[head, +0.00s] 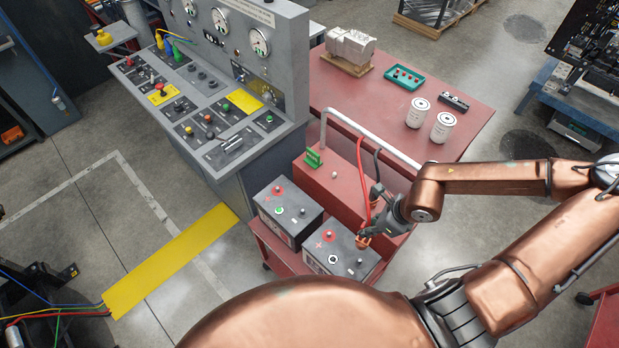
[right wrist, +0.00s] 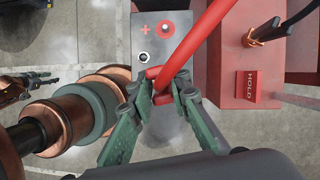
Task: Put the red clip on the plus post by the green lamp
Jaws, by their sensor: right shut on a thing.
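My right gripper (head: 366,236) is shut on the red clip (right wrist: 163,88), whose red cable (head: 361,165) runs up to a grey rail. In the head view, the held clip is over the right edge of the front battery (head: 318,262). This battery's plus post (head: 328,236) has a red ring; its lamp (head: 333,259) looks unlit, white-rimmed with a dark centre. The back battery (head: 292,229) has a green lamp (head: 279,211) and a red-ringed plus post (head: 278,189). The clip is apart from that post. My left gripper (right wrist: 30,78) shows partly at the right wrist view's left edge.
Both batteries stand on a red cart (head: 258,244) beside a raised red box (head: 338,190). A copper clip with black cable (right wrist: 268,32) is at this box, near a HOLD block (right wrist: 258,85). The grey control console (head: 234,184) stands left; a red table (head: 475,122) lies behind.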

